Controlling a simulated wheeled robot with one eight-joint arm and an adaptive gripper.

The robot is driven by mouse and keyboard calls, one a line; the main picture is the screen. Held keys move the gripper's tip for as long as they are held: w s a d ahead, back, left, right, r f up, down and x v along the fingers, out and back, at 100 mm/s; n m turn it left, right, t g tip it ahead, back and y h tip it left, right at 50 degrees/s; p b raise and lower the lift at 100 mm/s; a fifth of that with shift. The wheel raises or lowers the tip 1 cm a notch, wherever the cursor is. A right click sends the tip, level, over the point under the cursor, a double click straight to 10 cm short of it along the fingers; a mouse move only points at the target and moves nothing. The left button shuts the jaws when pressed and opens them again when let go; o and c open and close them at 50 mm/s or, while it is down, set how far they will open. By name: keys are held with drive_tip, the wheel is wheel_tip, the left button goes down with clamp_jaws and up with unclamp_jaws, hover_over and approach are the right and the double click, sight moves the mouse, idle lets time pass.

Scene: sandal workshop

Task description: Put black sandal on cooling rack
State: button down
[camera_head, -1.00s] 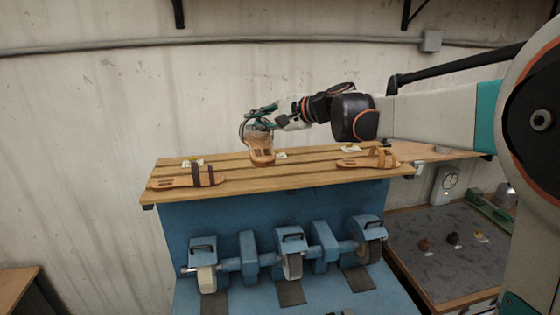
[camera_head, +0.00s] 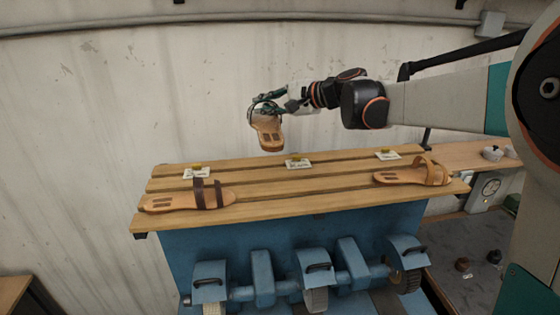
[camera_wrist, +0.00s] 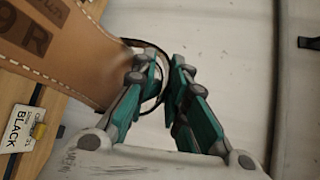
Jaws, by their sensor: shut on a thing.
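The held sandal (camera_head: 269,136) has a tan sole and hangs toe-down above the slatted wooden rack (camera_head: 255,204), apart from it. My gripper (camera_head: 262,106) is shut on its strap at the upper end. In the wrist view, the sole (camera_wrist: 70,45) fills the upper left, marked "9R". A thin black strap curves between my fingers (camera_wrist: 160,70). A card reading "BLACK" (camera_wrist: 18,130) lies on the slats at the left of that view. Most of the strap is hidden by my fingers.
A sandal with dark brown straps (camera_head: 187,199) lies at the rack's left, a tan-strapped sandal (camera_head: 413,175) at its right. Cards stand along the back: left (camera_head: 197,172), middle (camera_head: 298,163), right (camera_head: 388,155). The rack's middle is bare. A blue grinding machine (camera_head: 264,277) stands in front.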

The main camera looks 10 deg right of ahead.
wheel_tip(320, 180, down, 17)
drive_tip(key=shift+r+p, duration=0.2)
drive_tip(key=shift+p, duration=0.4)
drive_tip(key=shift+s, duration=0.15)
drive_tip(key=c, duration=1.5)
unclamp_jaws()
drive_tip(key=shift+d+r, duration=0.1)
drive_tip(key=shift+d, duration=0.05)
drive_tip(key=b+v, duration=0.1)
drive_tip(key=v, duration=1.1)
drive_tip(key=shift+b, duration=0.35)
